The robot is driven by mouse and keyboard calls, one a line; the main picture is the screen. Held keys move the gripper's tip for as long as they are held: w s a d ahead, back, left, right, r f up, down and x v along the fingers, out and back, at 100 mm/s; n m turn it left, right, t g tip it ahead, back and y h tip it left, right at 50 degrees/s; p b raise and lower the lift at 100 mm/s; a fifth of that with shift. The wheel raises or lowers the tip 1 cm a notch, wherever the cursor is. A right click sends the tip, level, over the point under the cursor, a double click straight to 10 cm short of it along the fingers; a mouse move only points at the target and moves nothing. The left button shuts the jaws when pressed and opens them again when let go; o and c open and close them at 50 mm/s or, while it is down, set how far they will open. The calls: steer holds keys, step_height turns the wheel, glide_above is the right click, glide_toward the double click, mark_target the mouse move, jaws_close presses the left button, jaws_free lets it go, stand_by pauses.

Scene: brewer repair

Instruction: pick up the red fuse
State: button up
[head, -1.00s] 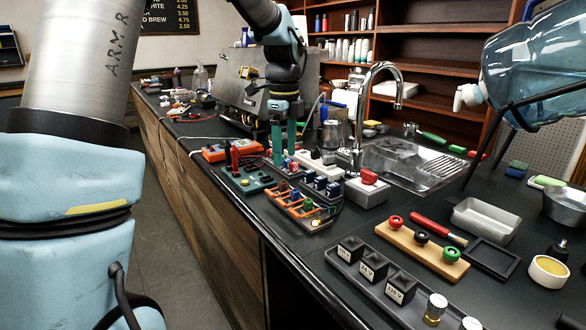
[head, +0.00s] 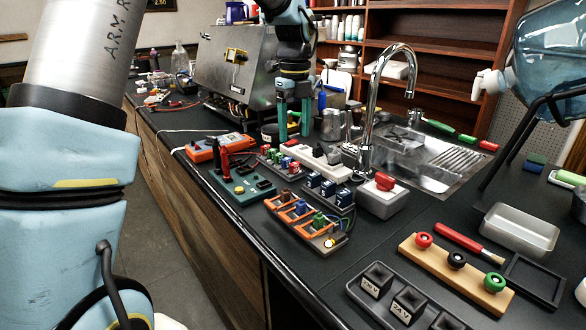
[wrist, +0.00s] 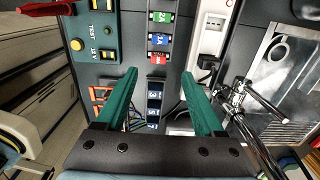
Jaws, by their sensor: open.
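The red fuse (head: 285,164) stands in a grey rack (wrist: 173,37) at the end of a row with a blue and a green fuse. In the wrist view the red fuse (wrist: 157,59) shows between and slightly beyond my fingertips, apart from both. My gripper (head: 294,134) points down with its two teal fingers spread and nothing between them. It also shows in the wrist view (wrist: 158,75). In the head view the fingers are behind and above the rack.
A green tester box (head: 240,187) with a yellow button is left of the rack. A white power strip (head: 318,160) runs along its right. Dark labelled blocks (head: 329,188) and an orange-framed fuse holder (head: 304,221) lie nearer. The tap (head: 368,110) stands to the right.

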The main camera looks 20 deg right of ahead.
mark_target(295, 163)
step_height(295, 163, down, 3)
steer(key=shift+r, duration=0.15)
steer(key=shift+s+f+p, duration=0.15)
steer(key=shift+f+p, duration=0.4)
steer(key=shift+f, duration=0.75)
steer(key=shift+s+f+p, duration=0.15)
steer(key=shift+f+p, duration=0.35)
steer(key=shift+f, duration=0.75)
jaws_close()
